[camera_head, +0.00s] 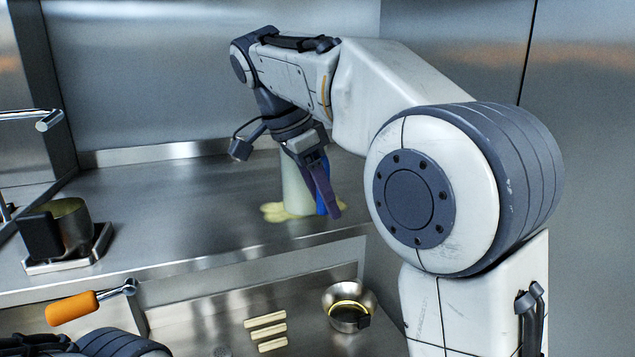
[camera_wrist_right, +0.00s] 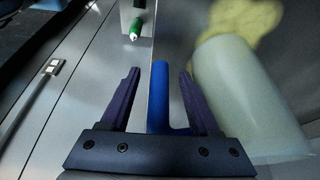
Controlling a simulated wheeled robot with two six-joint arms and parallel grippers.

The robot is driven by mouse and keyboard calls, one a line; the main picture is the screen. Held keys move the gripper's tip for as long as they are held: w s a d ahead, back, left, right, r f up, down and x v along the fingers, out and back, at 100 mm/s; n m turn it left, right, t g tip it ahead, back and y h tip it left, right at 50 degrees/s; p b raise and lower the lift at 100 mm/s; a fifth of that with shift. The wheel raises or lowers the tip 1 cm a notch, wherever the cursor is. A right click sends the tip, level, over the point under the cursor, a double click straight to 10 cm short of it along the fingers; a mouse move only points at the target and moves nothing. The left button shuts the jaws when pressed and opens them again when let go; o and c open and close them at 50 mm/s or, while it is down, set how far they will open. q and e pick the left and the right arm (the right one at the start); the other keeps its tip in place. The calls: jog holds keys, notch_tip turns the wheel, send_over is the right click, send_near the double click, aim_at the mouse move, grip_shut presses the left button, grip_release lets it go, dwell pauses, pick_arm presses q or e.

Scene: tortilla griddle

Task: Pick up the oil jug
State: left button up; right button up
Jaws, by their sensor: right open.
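The oil jug (camera_head: 296,185) is a pale, cloudy cylinder with a blue handle (camera_head: 322,199). It stands upright on the steel counter at the back, in a yellow puddle (camera_head: 273,212). My right gripper (camera_head: 326,190) reaches down at the jug's right side, its purple fingers open. In the right wrist view, the blue handle (camera_wrist_right: 159,95) lies between the two spread fingers, with gaps on both sides. The jug's pale body (camera_wrist_right: 245,100) is to the right of the fingers there. My left gripper is not in view.
A metal pot (camera_head: 72,225) sits on a square stand at the left, near a faucet (camera_head: 48,120). The counter (camera_head: 165,205) between pot and jug is clear. Below are an orange-handled tool (camera_head: 72,307), several pale strips (camera_head: 266,330) and a metal bowl (camera_head: 349,305).

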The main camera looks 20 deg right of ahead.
jog(key=shift+c, duration=0.3)
grip_shut()
jog(key=shift+d+r, duration=0.1)
jog(key=shift+r, duration=0.05)
dwell(1.0)
